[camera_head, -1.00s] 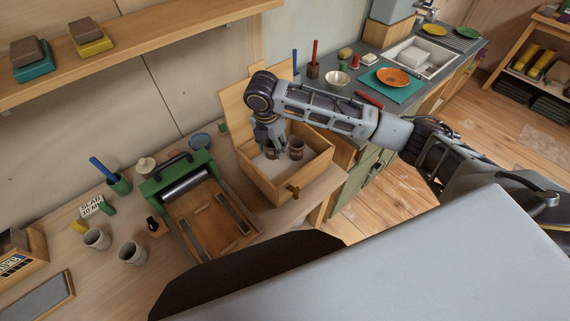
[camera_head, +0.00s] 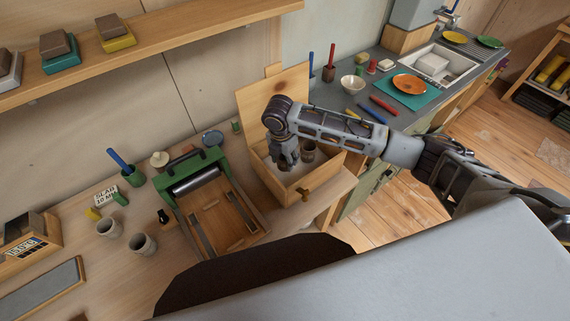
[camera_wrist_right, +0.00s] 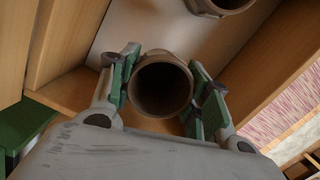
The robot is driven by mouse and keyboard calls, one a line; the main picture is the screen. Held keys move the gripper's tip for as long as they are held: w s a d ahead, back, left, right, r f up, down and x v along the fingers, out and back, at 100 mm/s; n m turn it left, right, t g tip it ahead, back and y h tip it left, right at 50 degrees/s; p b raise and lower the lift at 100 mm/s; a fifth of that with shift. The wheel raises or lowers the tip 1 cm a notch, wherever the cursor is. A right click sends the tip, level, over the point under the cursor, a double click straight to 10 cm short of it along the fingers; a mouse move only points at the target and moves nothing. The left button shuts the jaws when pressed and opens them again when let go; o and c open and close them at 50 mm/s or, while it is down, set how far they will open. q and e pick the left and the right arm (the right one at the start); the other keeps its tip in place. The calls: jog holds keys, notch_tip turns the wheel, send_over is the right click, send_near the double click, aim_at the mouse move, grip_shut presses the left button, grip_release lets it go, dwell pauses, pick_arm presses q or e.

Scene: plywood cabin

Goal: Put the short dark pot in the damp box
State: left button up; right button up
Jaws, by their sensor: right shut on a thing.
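The damp box is an open wooden box (camera_head: 270,181) with a pale floor and a raised lid, in the middle of the head view. My right gripper (camera_head: 287,163) reaches down into it. In the right wrist view its green-padded fingers are shut on a dark brown pot (camera_wrist_right: 161,84), seen from above with its open mouth up. I cannot tell whether this pot touches the floor; the gripper mostly hides it in the head view. Another dark pot (camera_head: 308,151) stands in the box, beside the gripper; its edge shows in the wrist view (camera_wrist_right: 218,6). My left gripper is not in view.
A green press with a roller (camera_head: 193,180) stands left of the box. On the right, the grey counter holds a white bowl (camera_head: 352,85) and an orange plate (camera_head: 410,85).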

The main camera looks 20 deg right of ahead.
aim_at(285, 164)
jog(key=shift+f, duration=0.1)
jog(key=shift+f, duration=1.75)
jog(key=shift+f, duration=0.1)
jog(key=o, duration=1.2)
notch_tip(285, 164, up, 12)
jog(key=a, duration=0.1)
jog(key=shift+s+b, duration=0.35)
jog(key=shift+s, duration=0.1)
